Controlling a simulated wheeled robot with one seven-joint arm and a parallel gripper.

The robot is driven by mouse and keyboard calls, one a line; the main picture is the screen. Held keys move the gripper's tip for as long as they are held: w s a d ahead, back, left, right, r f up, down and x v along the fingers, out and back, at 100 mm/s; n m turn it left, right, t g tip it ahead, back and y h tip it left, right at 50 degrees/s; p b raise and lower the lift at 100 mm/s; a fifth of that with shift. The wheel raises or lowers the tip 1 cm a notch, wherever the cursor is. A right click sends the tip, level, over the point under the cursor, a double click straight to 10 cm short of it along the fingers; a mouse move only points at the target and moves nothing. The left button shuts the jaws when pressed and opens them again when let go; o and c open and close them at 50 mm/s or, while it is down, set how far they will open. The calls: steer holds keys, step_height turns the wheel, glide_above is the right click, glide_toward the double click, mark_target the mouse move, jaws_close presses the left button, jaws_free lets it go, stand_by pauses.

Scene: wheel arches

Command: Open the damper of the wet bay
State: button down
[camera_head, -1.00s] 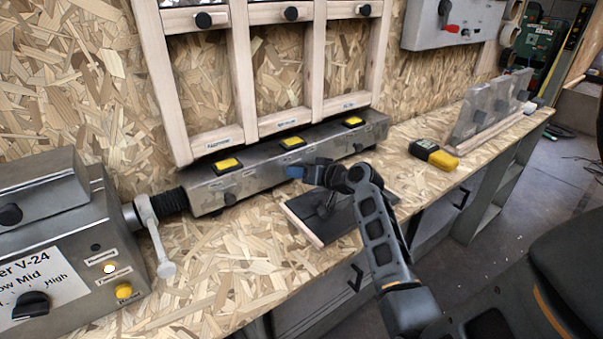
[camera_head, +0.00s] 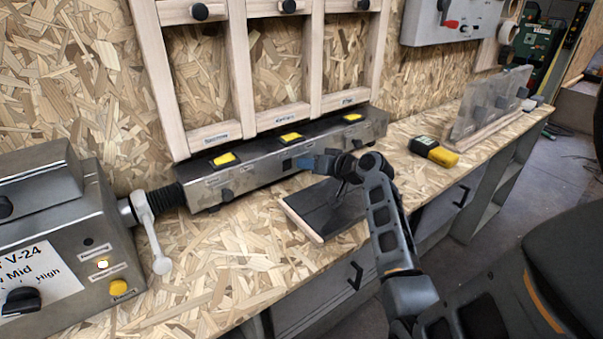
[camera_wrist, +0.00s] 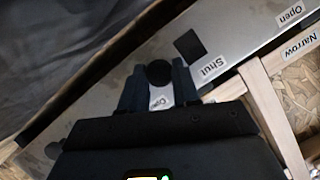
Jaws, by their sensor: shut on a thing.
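The long metal duct box (camera_head: 245,182) runs along the bench under the wooden frame. Three yellow pieces sit on its top: left (camera_head: 225,159), middle (camera_head: 291,137) and right (camera_head: 352,117). My gripper (camera_head: 310,163) is at the box's front face, right of the middle. In the wrist view my gripper (camera_wrist: 158,82) is shut on a round black knob (camera_wrist: 158,73), one finger on each side. I cannot read a "wet" label.
A grey machine (camera_head: 70,235) with a lever (camera_head: 150,232) stands at left. A dark board (camera_head: 322,210) lies on the bench under my arm. A yellow and black meter (camera_head: 433,151) and clear upright panels (camera_head: 490,105) are at right.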

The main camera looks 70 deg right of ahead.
steer(key=shift+s+d, duration=0.55)
steer(key=shift+d, duration=0.3)
steer(key=c, duration=0.8)
jaws_free()
steer(key=b+v, duration=0.1)
steer(key=v, duration=0.7)
steer(key=shift+d, duration=0.1)
steer(key=shift+w, duration=0.1)
